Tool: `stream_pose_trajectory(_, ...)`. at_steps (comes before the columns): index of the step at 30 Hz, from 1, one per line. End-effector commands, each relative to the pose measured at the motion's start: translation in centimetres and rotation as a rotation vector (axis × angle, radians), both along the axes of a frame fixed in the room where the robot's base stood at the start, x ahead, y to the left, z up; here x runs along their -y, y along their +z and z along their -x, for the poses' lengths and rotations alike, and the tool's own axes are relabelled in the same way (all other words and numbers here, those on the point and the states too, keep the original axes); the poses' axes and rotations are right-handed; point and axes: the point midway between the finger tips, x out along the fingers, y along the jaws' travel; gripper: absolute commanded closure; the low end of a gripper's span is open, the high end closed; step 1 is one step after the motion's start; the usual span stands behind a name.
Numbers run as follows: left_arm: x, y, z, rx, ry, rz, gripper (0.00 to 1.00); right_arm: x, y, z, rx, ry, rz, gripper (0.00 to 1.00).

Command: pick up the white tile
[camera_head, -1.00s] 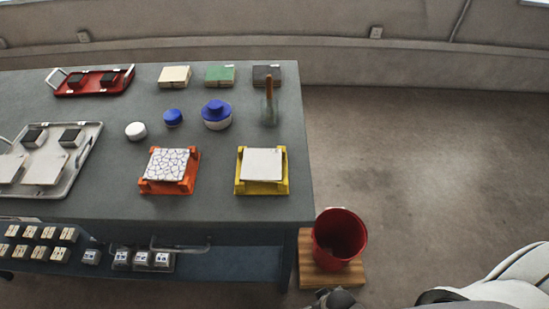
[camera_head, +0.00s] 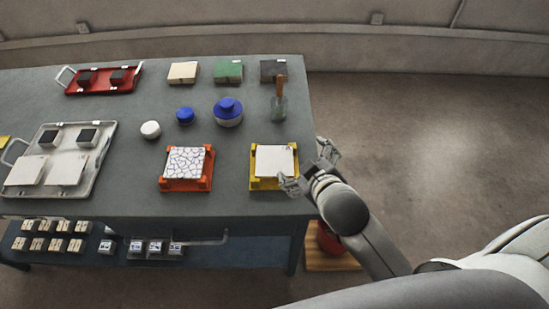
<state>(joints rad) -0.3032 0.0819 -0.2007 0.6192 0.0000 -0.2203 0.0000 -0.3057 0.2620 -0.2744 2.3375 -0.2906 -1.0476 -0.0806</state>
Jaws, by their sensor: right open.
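A plain white tile (camera_head: 273,158) lies flat on a yellow stand (camera_head: 258,184) near the table's right front edge. My right gripper (camera_head: 308,167) is open at the tile's right side. One finger shows over the stand's front right corner, the other to the right of the tile. The gripper looks empty, and I cannot tell whether it touches the tile or stand. Two other plain whitish tiles (camera_head: 24,170) (camera_head: 65,170) lie in the grey tray at the left. My left gripper is not in view.
A white cracked-pattern tile (camera_head: 184,162) sits on an orange stand (camera_head: 167,184) left of the yellow one. Blue-lidded containers (camera_head: 228,115) and a handled tool (camera_head: 280,104) stand behind.

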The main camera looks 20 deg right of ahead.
Motion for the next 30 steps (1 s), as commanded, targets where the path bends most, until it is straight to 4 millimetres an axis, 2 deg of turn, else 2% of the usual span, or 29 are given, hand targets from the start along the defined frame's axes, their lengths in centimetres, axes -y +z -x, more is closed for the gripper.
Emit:
stream_pose_trajectory(1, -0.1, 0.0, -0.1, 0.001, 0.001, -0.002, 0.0, -0.5, 2.4, -2.2, 0.107, 0.048, 0.055, 0.0)
stream_pose_trajectory(3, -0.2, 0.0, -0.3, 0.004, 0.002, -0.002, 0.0, -1.8, 6.2, -4.7, 0.269, 0.127, 0.143, 0.0)
stream_pose_trajectory(7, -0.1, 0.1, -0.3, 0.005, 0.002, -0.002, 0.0, -5.4, 13.7, -7.8, 0.589, 0.301, 0.338, 0.0)
stream_pose_trajectory(9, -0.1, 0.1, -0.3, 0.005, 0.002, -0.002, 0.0, -7.8, 17.3, -8.4, 0.756, 0.404, 0.453, 0.0)
stream_pose_trajectory(12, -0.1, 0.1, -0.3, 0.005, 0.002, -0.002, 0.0, -11.7, 21.3, -7.9, 0.981, 0.563, 0.627, 0.0)
stream_pose_trajectory(15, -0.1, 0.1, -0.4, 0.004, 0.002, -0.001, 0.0, -15.5, 23.5, -6.5, 1.184, 0.738, 0.814, 0.0)
stream_pose_trajectory(19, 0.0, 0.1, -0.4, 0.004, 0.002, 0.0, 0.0, -19.4, 23.6, -4.1, 1.405, 0.991, 1.072, 0.0)
stream_pose_trajectory(21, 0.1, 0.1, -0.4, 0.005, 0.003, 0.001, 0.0, -20.8, 22.3, -2.9, 1.497, 1.144, 1.214, 0.0)
stream_pose_trajectory(23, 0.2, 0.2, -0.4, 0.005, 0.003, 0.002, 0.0, -21.4, 20.7, -2.1, 1.558, 1.282, 1.336, 0.0)
stream_pose_trajectory(26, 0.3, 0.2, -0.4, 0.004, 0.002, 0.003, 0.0, -20.8, 17.1, -1.4, 1.613, 1.536, 1.544, 0.0)
stream_pose_trajectory(29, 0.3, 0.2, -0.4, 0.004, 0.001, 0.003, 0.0, -18.4, 13.3, -1.7, 1.6, 1.814, 1.739, 0.0)
stream_pose_trajectory(30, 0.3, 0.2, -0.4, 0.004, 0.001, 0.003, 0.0, -16.9, 11.9, -2.0, 1.573, 1.93, 1.811, 0.0)
